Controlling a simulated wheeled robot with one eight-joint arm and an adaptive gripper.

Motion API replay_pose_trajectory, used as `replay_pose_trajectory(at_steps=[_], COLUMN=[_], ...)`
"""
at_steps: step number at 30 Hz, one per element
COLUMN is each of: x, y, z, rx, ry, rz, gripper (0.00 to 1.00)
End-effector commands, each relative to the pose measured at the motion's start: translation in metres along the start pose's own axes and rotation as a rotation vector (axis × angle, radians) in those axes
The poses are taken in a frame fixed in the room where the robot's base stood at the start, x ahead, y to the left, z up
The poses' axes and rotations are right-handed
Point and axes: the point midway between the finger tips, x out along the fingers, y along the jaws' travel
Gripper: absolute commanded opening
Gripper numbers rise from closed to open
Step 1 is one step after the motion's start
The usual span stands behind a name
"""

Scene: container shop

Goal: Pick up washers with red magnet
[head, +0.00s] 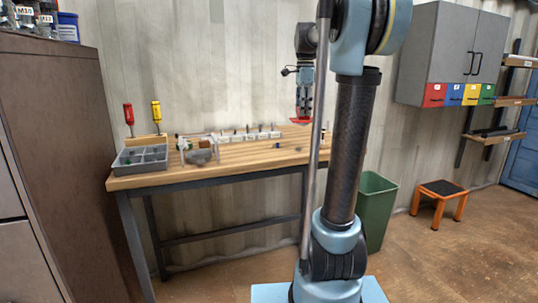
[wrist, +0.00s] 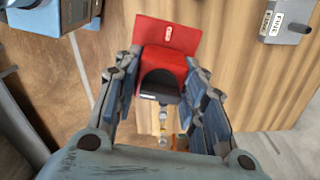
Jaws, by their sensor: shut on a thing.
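My gripper (head: 303,106) is above the right part of the workbench (head: 222,162), pointing down. It is shut on the red magnet (head: 300,121). In the wrist view the red magnet (wrist: 168,36), with a flat red plate and an arched body, sits between the fingers of my gripper (wrist: 163,72). A dark grey face shows under its arch. Small pale and orange bits (wrist: 163,122) show between the fingers; I cannot tell what they are. No washers can be made out clearly in either view.
A grey divided tray (head: 140,160), red (head: 128,113) and yellow (head: 156,110) screwdrivers and a row of small white boxes (head: 248,136) stand on the bench. A green bin (head: 376,205) and an orange stool (head: 440,198) stand to the right.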

Motion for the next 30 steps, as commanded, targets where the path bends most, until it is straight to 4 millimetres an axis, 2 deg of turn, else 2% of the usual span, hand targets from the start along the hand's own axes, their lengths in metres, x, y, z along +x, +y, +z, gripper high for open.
replay_pose_trajectory(at_steps=[30], x=[0.075], y=[0.0], z=[0.0], rx=[0.0], ry=[0.0], rz=[0.0], gripper=[0.0])
